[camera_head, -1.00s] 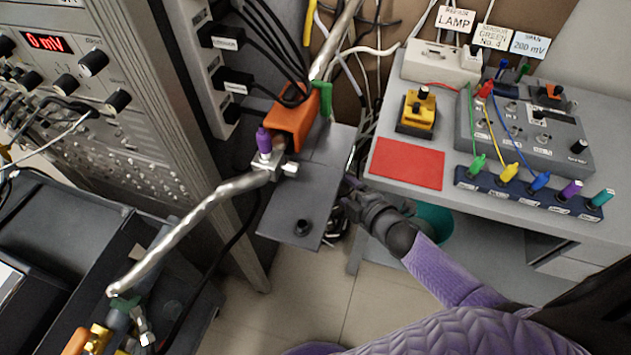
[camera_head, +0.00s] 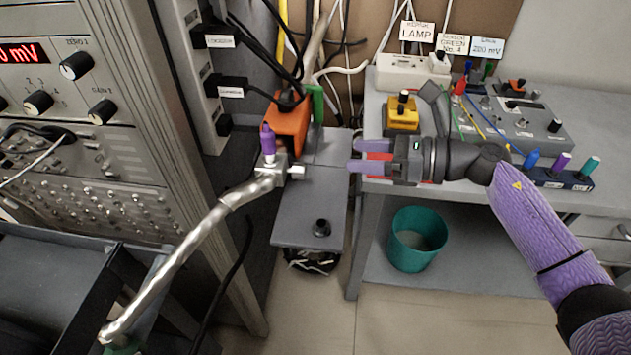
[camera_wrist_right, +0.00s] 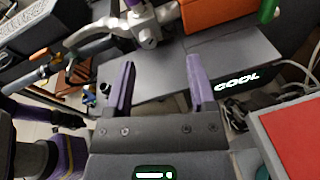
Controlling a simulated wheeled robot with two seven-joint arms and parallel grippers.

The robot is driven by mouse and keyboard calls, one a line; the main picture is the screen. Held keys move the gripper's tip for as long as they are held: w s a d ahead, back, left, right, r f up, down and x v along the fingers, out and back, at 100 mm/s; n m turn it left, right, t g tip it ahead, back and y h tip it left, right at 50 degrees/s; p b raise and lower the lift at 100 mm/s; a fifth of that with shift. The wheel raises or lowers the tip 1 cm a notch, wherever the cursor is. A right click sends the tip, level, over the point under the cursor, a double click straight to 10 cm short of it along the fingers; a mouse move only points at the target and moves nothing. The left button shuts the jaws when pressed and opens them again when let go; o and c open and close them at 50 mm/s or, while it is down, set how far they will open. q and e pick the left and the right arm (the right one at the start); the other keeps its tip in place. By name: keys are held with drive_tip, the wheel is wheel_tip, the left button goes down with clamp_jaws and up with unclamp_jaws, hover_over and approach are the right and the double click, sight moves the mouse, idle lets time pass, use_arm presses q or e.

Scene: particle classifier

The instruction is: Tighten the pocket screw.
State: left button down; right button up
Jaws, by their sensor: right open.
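A small metal clamp block (camera_head: 272,172) holds the end of a silver foil-wrapped pipe (camera_head: 190,240). A purple knob (camera_head: 267,140) stands on top of the block, and a short silver screw (camera_head: 297,170) sticks out of its right side. I cannot tell which of them is the pocket screw. A black knob (camera_head: 321,228) stands on the grey plate below. My right gripper (camera_head: 352,156) is open and empty, right of the screw and apart from it, its fingers pointing left. In the right wrist view, the clamp block (camera_wrist_right: 150,35) lies beyond the open fingers (camera_wrist_right: 160,68). My left gripper is out of view.
The grey plate (camera_head: 305,208) carries an orange housing (camera_head: 288,128) with a green part beside it. The right bench (camera_head: 590,185) holds a yellow block (camera_head: 403,115), wired boxes and a red sheet partly under my gripper. A teal bin (camera_head: 416,240) stands below. A rack (camera_head: 100,140) is at left.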

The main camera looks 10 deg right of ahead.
sight(312, 185)
drive_tip(key=a+f+n, duration=0.1)
drive_tip(key=a, duration=0.1)
drive_tip(key=w+a+f+n+g+h+b, duration=0.1)
drive_tip(key=a+n, duration=0.1)
drive_tip(key=a, duration=0.1)
drive_tip(key=a+f+n+g+b, duration=0.1)
drive_tip(key=a+n, duration=0.1)
drive_tip(key=shift+w+a+h, duration=0.2)
drive_tip(key=shift+a+h, duration=0.1)
drive_tip(key=shift+a, duration=0.1)
drive_tip(key=shift+w+a, duration=0.1)
drive_tip(key=shift+a, duration=0.1)
drive_tip(key=shift+c, duration=0.5)
drive_tip(key=c, duration=0.7)
clamp_jaws()
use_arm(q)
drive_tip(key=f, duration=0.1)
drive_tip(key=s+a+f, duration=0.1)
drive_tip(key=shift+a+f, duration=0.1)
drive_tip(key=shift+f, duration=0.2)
